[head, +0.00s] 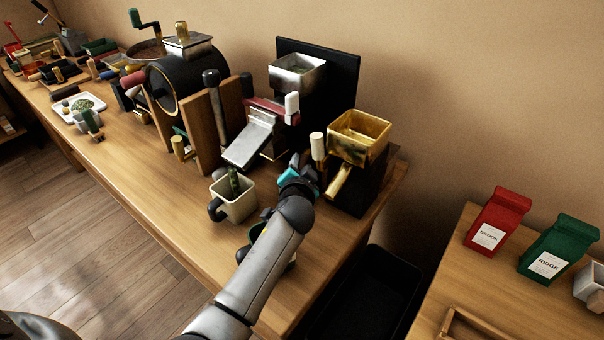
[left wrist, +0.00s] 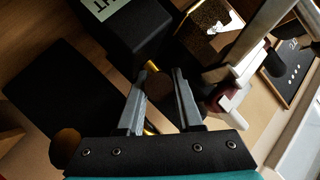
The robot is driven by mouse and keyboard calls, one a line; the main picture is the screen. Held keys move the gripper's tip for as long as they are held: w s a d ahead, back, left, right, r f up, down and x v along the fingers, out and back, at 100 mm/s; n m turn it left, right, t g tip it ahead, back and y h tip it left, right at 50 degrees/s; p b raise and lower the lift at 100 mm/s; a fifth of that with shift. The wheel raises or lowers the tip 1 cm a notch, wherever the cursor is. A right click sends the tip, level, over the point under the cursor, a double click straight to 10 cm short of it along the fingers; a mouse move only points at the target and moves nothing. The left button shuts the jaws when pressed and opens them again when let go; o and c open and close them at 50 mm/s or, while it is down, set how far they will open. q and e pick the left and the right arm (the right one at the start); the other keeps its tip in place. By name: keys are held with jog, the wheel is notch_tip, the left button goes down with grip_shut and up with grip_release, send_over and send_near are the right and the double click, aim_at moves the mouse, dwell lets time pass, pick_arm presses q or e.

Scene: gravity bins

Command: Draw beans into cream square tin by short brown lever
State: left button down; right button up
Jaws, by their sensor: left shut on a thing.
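The cream square tin (head: 238,207) stands on the table in the head view, with a dark handle at its left and a dark green upright thing rising from it. It is just in front of and below the silver chute (head: 247,146). My left gripper (head: 300,178) is right of the tin, low against the dispensers' front. In the left wrist view its fingers (left wrist: 160,90) are shut around a brown rounded piece (left wrist: 158,84), which looks like the short brown lever. That piece is hidden in the head view. I cannot see beans flowing. My right gripper is out of view.
A brass hopper (head: 360,135) on a black stand, with a brass chute (head: 338,182), is right of my gripper. A dark container (head: 286,264) is partly behind my forearm. A black bin (head: 372,290) is beyond the table's right edge. The front table strip left of the tin is clear.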

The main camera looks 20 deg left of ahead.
pick_arm(q)
jog(key=shift+d+f+n+y+b, duration=0.15)
jog(key=shift+d+n+y+b, duration=0.15)
jog(key=shift+n+y+b, duration=0.3)
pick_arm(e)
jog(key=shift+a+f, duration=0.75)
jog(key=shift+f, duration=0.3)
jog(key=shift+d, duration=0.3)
pick_arm(q)
jog(key=c, duration=0.8)
grip_release()
jog(key=shift+c, duration=0.2)
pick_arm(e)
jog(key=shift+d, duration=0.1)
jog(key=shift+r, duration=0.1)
